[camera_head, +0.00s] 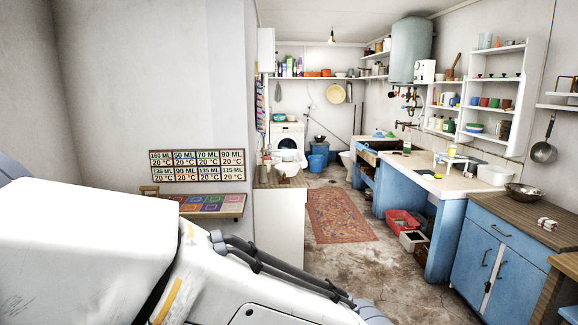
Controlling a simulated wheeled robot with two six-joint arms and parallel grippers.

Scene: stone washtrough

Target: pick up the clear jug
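I cannot pick out a clear jug for certain in the head view. Small clear, bluish vessels (489,41) stand on top of the white wall shelf at the upper right, too small to tell whether one is a jug. A white arm of mine fills the lower left and runs off the bottom edge. Neither of my grippers is in view.
A long stone-topped counter (462,182) with blue fronts runs along the right wall. A wooden-topped blue cabinet (487,265) bears a metal bowl (524,191). A red patterned rug (339,216) lies on open floor. A colour-patch ledge (207,205) is at the left wall.

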